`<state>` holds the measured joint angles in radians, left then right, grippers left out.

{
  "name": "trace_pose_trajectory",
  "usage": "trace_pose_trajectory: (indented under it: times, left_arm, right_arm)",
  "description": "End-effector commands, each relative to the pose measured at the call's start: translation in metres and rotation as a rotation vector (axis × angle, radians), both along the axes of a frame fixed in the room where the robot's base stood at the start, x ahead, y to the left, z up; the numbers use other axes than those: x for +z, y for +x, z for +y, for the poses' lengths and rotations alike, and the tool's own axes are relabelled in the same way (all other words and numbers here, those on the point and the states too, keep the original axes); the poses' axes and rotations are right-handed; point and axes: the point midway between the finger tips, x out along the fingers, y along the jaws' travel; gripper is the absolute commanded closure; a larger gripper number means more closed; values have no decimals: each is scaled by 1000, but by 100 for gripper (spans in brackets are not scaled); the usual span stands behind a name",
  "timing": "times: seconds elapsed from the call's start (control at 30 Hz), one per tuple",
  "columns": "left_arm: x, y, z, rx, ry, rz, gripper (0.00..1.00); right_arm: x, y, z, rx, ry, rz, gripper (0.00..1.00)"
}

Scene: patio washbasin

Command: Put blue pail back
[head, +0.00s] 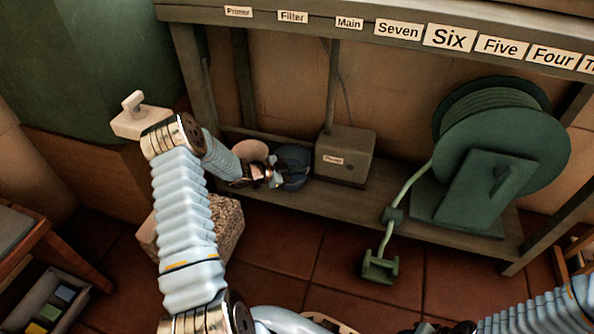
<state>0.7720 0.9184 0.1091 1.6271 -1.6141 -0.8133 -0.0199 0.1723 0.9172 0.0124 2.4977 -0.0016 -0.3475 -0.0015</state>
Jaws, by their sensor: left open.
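The blue pail (293,163) is a dark blue rounded thing on the low wooden shelf under the bench, left of a brown box. My left arm reaches in from the lower left. My left gripper (268,177) is open at the pail's left side, and its fingertips overlap the pail in this view. I cannot tell whether they touch it. The pail's handle and left side are hard to make out behind the gripper. My right arm shows at the lower right, but its gripper is not visible.
The brown box (345,155) stands right of the pail. A pale round thing (250,151) is partly hidden behind my left wrist. A green hose reel (500,150) fills the shelf's right. A speckled block (222,228) stands on the floor. The shelf's middle (355,201) front is clear.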

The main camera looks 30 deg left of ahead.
Motion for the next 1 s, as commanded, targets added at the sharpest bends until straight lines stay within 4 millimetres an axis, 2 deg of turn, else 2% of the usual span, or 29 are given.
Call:
trace_pose_trajectory:
  times: [0.17,0.4,0.53,1.0]
  left_arm:
    - [7,-7,6,1,2,0,56]
    - [24,-41,28,2,1,0,56]
    - [29,-54,36,0,1,1,56]
    - [30,-58,38,0,0,0,56]
  right_arm:
    - [5,0,0,0,0,1,58]
    - [13,-1,0,2,0,2,58]
    - [15,-1,0,2,1,3,58]
    - [15,-1,0,2,1,3,58]
